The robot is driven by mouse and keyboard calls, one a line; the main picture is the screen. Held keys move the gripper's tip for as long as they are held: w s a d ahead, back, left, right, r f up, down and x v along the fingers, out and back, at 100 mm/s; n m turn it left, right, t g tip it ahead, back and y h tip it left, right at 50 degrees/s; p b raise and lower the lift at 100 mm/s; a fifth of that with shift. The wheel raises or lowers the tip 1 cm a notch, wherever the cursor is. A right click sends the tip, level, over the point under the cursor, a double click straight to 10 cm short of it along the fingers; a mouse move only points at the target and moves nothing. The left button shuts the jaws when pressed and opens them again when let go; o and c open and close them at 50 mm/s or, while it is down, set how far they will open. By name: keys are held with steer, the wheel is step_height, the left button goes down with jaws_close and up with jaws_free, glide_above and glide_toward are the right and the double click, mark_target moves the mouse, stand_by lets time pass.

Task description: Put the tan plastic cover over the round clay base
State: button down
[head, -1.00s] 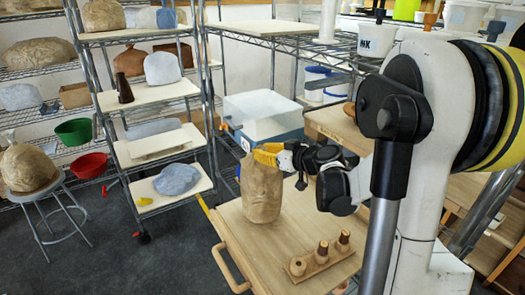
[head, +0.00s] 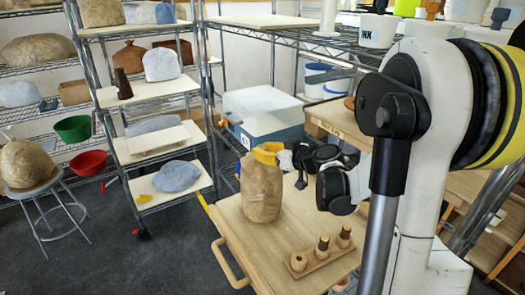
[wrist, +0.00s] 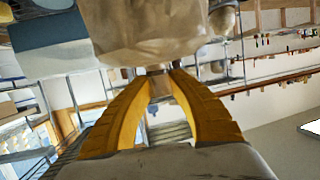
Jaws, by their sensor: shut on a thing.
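The tan plastic cover (head: 261,195) is a tall, wrinkled, bag-like shape upright over the wooden cart top. My gripper (head: 266,154), with yellow fingers, is at its upper end and shut on it. In the wrist view the yellow fingers (wrist: 158,72) close together at the crumpled tan cover (wrist: 150,35), which fills the top middle. I cannot make out the round clay base; whether it is inside the cover is hidden. I cannot tell whether the cover's lower edge touches the cart top.
A wooden block with three pegs (head: 320,257) sits on the cart top (head: 245,240) to the right of the cover. Shelves (head: 160,150) with wrapped lumps and a stool (head: 40,185) are at left. Cart top between cover and block is bare.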

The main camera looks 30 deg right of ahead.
steer(key=shift+f, duration=0.15)
steer(key=c, duration=1.2)
jaws_free()
steer(key=shift+c, duration=0.2)
steer(key=shift+s, duration=0.1)
steer(key=v, duration=1.2)
steer(key=s+a+f+g+b, duration=0.1)
steer(key=s+a+f+g, duration=0.1)
steer(key=a, duration=0.5)
steer(key=s+a+f+g+b, duration=0.1)
steer(key=s+a+f+g, duration=0.15)
steer(key=a, duration=0.45)
steer(key=s+a+f+m+g+h+b, duration=0.1)
steer(key=s+a+f, duration=0.1)
steer(key=s, duration=0.3)
steer(key=s+a+f+m+g+h+b, duration=0.1)
steer(key=s+a+f+h, duration=0.1)
steer(key=s+a, duration=0.3)
steer(key=shift+s+f+m+g, duration=0.3)
steer(key=shift+s+f+g, duration=0.05)
steer(key=shift+s, duration=0.15)
